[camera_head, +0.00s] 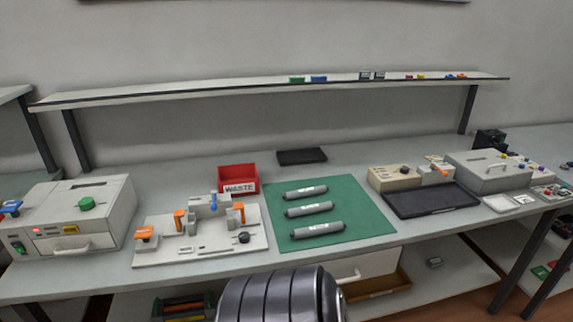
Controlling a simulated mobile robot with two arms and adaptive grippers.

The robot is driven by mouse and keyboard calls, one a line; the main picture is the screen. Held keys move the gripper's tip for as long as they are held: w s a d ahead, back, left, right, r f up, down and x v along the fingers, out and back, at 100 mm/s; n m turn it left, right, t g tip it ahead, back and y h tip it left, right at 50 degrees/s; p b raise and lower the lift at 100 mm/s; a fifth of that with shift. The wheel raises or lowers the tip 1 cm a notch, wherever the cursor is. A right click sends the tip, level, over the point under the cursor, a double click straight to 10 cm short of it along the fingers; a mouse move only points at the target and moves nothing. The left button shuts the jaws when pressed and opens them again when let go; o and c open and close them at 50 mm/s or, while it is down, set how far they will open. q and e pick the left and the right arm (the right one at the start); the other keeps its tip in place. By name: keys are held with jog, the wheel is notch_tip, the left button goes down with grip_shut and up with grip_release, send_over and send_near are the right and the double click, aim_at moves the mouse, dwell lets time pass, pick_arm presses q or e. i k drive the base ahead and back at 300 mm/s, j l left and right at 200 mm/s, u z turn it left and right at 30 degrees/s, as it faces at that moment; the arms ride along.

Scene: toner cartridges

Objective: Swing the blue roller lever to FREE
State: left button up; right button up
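The plate also carries orange clamps (180,221) and a black knob (244,238). Another blue-handled part (10,207) shows at the far left edge, on the side of a grey machine (110,215). Any FREE label is too small to read. Neither gripper is in view, so nothing touches either blue part.
A green mat (370,225) holds three grey cartridges (309,208) right of the fixture. A red WASTE bin (238,178) stands behind it. A black tray (432,199) and grey boxes (487,172) are at right. A shelf (270,90) spans the back.

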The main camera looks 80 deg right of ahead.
aim_at(214, 207)
jog(key=l+z, duration=0.15)
jog(key=z, duration=2.3)
jog(key=i+z, duration=0.45)
jog(key=i, duration=0.25)
